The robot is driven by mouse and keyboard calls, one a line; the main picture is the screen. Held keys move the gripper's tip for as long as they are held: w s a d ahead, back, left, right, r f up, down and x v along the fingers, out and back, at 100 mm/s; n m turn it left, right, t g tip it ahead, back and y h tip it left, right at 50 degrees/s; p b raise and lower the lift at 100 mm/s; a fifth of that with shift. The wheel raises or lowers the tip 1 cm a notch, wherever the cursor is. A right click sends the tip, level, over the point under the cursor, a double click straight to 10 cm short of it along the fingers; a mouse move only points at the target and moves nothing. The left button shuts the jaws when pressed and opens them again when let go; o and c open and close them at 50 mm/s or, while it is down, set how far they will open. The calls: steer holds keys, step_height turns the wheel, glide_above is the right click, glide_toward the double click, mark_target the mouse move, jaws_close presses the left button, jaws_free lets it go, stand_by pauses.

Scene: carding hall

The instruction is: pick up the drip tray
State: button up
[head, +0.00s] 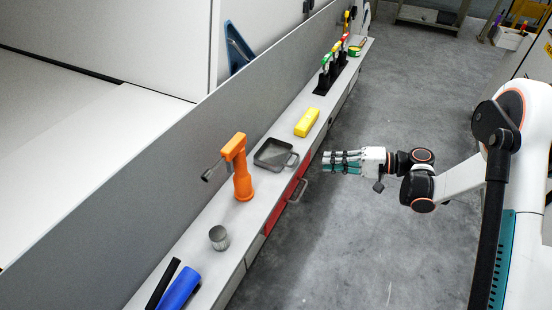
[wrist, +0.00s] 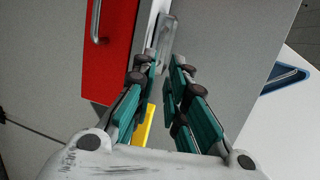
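The drip tray (head: 272,154) is a dark grey, shallow square pan with a loop handle on its right side. It lies on the narrow grey ledge in the head view, between an orange tool and a yellow block. A grey piece on the ledge, seen nearly edge-on past my fingertips in the wrist view, looks like the tray (wrist: 168,34). My gripper (head: 326,162) is over the floor side of the ledge, to the right of the tray and apart from it. In the wrist view its fingers (wrist: 166,68) are parted with nothing held between them.
The orange tool (head: 240,168) stands close left of the tray; the yellow block (head: 307,122) is behind it. A metal cup (head: 219,238) and blue roll (head: 180,288) are nearer. A red drawer (head: 285,207) with a protruding handle is below. A grey panel (head: 190,150) backs the ledge.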

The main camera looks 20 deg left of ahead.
mark_target(298, 161)
steer(key=b+x, duration=0.3)
steer(key=x, duration=0.6)
steer(key=shift+w, duration=0.1)
jaws_close()
